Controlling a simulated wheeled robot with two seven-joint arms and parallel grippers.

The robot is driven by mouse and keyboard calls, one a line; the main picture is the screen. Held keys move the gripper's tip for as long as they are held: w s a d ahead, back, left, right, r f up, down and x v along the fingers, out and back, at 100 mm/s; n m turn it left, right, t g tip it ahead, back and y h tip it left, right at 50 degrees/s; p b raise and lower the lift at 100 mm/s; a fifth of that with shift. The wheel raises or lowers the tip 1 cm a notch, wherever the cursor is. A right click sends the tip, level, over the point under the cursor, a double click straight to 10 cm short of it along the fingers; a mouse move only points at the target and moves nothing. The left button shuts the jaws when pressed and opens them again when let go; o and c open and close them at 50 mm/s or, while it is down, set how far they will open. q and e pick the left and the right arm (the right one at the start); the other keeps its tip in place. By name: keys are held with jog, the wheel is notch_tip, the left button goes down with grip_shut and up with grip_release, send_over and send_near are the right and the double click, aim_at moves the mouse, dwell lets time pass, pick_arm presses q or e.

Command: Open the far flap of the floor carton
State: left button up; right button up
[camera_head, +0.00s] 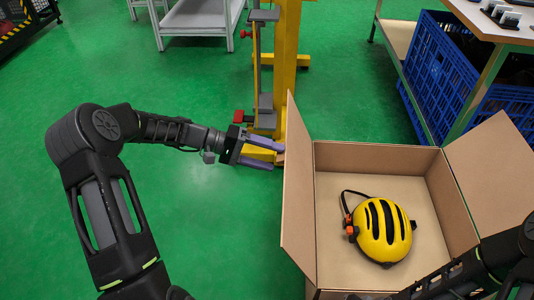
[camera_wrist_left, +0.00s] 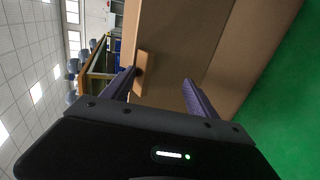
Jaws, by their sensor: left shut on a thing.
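The open floor carton (camera_head: 330,205) stands on the green floor at the right of the head view. Its left flap (camera_head: 298,190) stands up, and its right flap (camera_head: 492,155) leans outward. No raised flap shows along the far wall (camera_head: 375,157). My left gripper (camera_head: 264,155) is at the outer side of the left flap, shut on a small tan tab (camera_wrist_left: 146,72) there. The tab also shows in the head view (camera_head: 280,159). The left wrist view shows the fingers apart, with the tab by the left finger and brown cardboard behind. My right gripper is not in view.
A yellow helmet (camera_head: 381,230) lies inside the carton. A yellow post (camera_head: 287,60) stands behind the left flap. A blue crate (camera_head: 438,75) and a workbench (camera_head: 495,22) stand at the back right. Green floor is clear at the left.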

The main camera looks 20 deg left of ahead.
pick_arm(q)
jog(key=shift+s+f, duration=0.25)
jog(key=shift+f, duration=0.3)
jog(key=r+p+v, duration=0.1)
jog(key=p+v, duration=0.1)
jog(key=v, duration=0.6)
jog(key=shift+w, duration=0.2)
